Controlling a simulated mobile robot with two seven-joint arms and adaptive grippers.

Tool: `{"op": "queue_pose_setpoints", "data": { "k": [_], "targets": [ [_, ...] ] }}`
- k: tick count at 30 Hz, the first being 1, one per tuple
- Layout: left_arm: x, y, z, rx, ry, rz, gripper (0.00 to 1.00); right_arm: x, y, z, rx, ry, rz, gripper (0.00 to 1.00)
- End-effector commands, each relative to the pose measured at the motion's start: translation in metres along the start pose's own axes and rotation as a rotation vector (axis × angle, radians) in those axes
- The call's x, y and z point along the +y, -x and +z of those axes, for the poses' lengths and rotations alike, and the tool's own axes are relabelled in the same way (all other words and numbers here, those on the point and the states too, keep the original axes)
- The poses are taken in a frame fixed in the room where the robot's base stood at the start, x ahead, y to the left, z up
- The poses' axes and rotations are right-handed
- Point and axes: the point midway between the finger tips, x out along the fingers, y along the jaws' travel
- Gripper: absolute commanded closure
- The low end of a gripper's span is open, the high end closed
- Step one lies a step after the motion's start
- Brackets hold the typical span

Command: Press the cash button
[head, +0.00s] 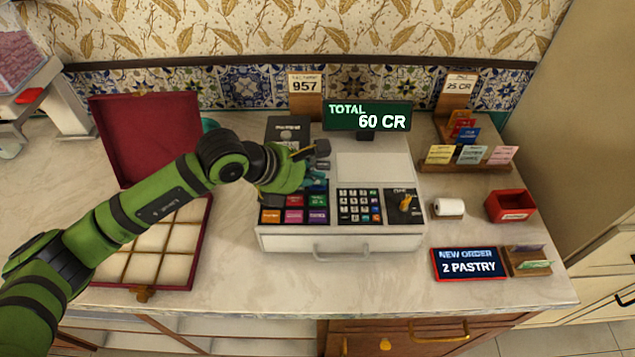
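The cash register (340,243) stands on the counter with its drawer shut. Its display (367,116) reads TOTAL 60 CR. At its left front are coloured keys, including an orange key (271,216), a pink key (293,216), a purple key (317,216) and a green key (317,201). A number keypad (358,206) with some coloured keys is right of them. Labels are too small to read, so I cannot tell which is the cash button. My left gripper (321,156) is above the register's left part, its wrist hiding some keys; its finger opening is unclear. My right gripper is out of view.
An open dark red box (150,135) with cream compartments lies at left under my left arm. A paper roll (448,207), a red tray (510,206), a card rack (470,165) and an order sign (468,264) are at right. Bare counter lies between them.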

Motion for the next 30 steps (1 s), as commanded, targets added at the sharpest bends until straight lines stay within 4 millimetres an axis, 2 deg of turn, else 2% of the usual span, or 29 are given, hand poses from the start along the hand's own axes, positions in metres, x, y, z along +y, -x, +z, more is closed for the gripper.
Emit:
{"op": "queue_pose_setpoints", "data": {
  "k": [21,30],
  "targets": [
    [-0.0005,-0.0032,-0.0034,0.001,0.000,-0.001,1.00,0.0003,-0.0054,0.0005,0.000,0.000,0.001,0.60],
    [-0.0005,0.0050,0.0055,-0.001,-0.001,-0.001,1.00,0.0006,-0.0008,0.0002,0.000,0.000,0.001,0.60]
  ]
}}
